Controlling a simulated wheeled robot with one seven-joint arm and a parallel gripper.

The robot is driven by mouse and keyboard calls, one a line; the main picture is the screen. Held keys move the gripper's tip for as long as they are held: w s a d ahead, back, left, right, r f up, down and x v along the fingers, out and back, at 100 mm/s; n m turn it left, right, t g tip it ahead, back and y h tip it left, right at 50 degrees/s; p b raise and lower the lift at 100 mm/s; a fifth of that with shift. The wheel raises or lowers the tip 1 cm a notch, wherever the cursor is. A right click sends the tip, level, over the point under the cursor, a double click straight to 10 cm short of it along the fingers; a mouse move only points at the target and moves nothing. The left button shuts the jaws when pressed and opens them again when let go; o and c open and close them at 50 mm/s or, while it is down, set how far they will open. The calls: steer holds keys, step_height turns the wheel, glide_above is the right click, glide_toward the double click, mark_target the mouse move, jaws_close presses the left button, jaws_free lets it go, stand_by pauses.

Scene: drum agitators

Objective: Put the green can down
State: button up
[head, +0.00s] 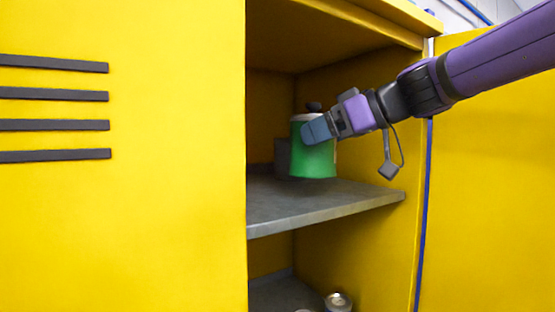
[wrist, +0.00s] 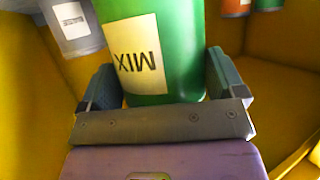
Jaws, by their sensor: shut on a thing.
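The green can (head: 315,162) has a pale label and a dark cap on top. It is upright inside the yellow cabinet, at the level of the upper grey shelf (head: 300,210); I cannot tell whether its base touches the shelf. My gripper (head: 314,132) is shut on the can's upper part, reaching in from the right. In the wrist view the can (wrist: 185,45) sits between the two fingers (wrist: 163,85), with its "MIX" label upside down.
A grey container (wrist: 70,22) stands beside the can, with other cans (wrist: 236,7) at the top right of the wrist view. The left cabinet door (head: 130,220) and right door (head: 490,180) flank the opening. A can (head: 338,301) stands on the lower shelf. The upper shelf's front is bare.

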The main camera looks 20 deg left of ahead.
mark_target(295, 132)
steer(key=a, duration=0.2)
steer(key=s+a, duration=0.1)
steer(key=a, duration=0.1)
steer(key=s+a+f, duration=0.1)
steer(key=a, duration=0.2)
steer(key=shift+s, duration=0.25)
steer(key=shift+f, duration=1.55)
steer(key=shift+f, duration=0.1)
steer(key=o, duration=0.9)
steer(key=shift+f, duration=0.1)
steer(key=shift+o, duration=0.2)
steer(key=shift+r, duration=0.2)
steer(key=v, duration=1.2)
steer(key=shift+d+f, duration=0.1)
